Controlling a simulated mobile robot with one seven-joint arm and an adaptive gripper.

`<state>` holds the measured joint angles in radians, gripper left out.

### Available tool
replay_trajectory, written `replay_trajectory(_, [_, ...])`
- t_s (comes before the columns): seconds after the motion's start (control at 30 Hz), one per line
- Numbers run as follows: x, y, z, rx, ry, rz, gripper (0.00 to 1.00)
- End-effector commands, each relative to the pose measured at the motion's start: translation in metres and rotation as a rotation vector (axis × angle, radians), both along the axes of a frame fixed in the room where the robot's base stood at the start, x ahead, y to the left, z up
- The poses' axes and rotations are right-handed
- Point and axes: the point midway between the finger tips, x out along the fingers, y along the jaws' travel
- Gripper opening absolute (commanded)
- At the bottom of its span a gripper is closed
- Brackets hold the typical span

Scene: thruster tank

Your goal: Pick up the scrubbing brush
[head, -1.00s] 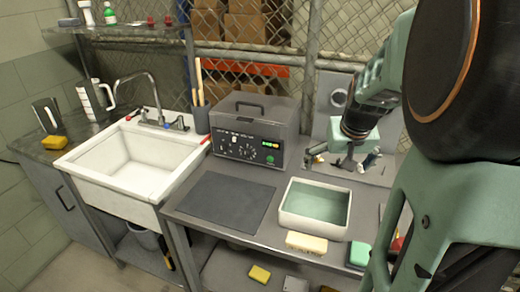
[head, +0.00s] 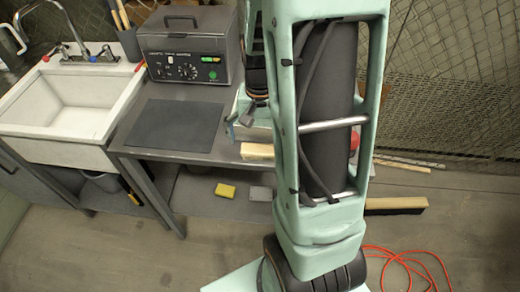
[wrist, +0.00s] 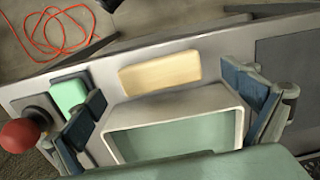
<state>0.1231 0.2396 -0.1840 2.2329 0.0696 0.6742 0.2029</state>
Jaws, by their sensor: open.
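A cream, wood-coloured block (wrist: 160,72) lies on the bench by the basin; it is the likeliest scrubbing brush, though I see no bristles. In the head view the block (head: 257,150) lies at the bench's front edge, partly hidden by my arm. My gripper (wrist: 165,92) is open and empty, with its dark-padded fingers spread to the left and right of the picture. The block appears between the fingertips, apart from both. In the head view my gripper (head: 238,124) is partly hidden behind my arm.
The white basin (wrist: 112,118) with a teal inside lies below my fingers. A green block (wrist: 68,93) and a red knob (wrist: 20,134) are at left. A dark mat (head: 175,125) lies before the grey machine (head: 188,55). Yellow (head: 225,190) and grey blocks are on the lower shelf.

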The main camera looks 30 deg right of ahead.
Motion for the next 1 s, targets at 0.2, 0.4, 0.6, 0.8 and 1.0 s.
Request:
replay_trajectory(0.2, [0.003, -0.005, -0.03, 0.001, 0.005, 0.0, 1.0])
replay_trajectory(0.4, [0.004, -0.005, -0.041, 0.001, 0.001, -0.001, 1.0])
replay_trajectory(0.6, [0.004, -0.005, -0.041, 0.0, 0.0, 0.0, 0.99])
replay_trajectory(0.8, [0.004, -0.005, -0.041, 0.0, 0.0, 0.0, 0.77])
replay_trajectory(1.0, [0.004, -0.005, -0.041, -0.001, -0.001, 0.0, 0.57])
